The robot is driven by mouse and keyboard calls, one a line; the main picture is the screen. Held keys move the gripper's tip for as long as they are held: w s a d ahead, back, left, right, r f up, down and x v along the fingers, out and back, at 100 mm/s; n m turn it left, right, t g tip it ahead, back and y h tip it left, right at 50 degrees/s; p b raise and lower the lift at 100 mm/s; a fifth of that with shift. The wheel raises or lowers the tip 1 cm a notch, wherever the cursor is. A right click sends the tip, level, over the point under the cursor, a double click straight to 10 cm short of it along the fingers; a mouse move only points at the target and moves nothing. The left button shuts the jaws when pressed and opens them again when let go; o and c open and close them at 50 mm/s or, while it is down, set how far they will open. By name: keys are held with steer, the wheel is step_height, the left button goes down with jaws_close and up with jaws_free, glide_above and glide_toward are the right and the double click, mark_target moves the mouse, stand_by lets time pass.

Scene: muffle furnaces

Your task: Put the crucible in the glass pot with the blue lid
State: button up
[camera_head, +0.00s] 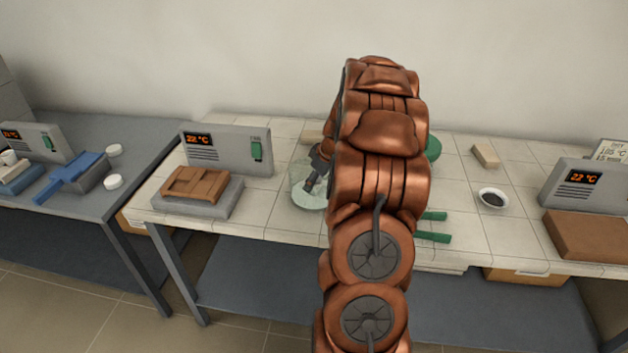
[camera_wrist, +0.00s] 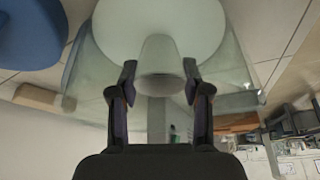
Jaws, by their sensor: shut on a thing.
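The glass pot (camera_head: 299,178) stands open on the tiled table, left of my arm, with a pale round plate at its bottom. My gripper (camera_head: 312,184) reaches down into the pot. In the wrist view my gripper (camera_wrist: 160,74) is shut on the crucible (camera_wrist: 160,52), a small pale grey cup, with a finger on each side. The pot's clear walls (camera_wrist: 88,72) surround it, and the pale plate (camera_wrist: 125,20) lies beyond it. I cannot tell whether the crucible touches the plate. A blue rounded thing (camera_wrist: 30,32), perhaps the lid, lies outside the pot. My arm hides the crucible in the head view.
A grey furnace (camera_head: 228,150) with a brown block (camera_head: 195,184) before it stands left of the pot. Green handles (camera_head: 433,237) and a green round thing (camera_head: 433,148) show right of my arm. A dark-filled white dish (camera_head: 493,198) and another furnace (camera_head: 590,188) are farther right.

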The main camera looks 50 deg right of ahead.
steer(key=shift+f, duration=0.2)
steer(key=o, duration=1.2)
steer(key=shift+c, duration=0.2)
steer(key=shift+r, duration=0.15)
steer(key=shift+r, duration=0.15)
steer(key=b+v, duration=0.2)
steer(key=v, duration=1)
steer(key=shift+b, duration=0.4)
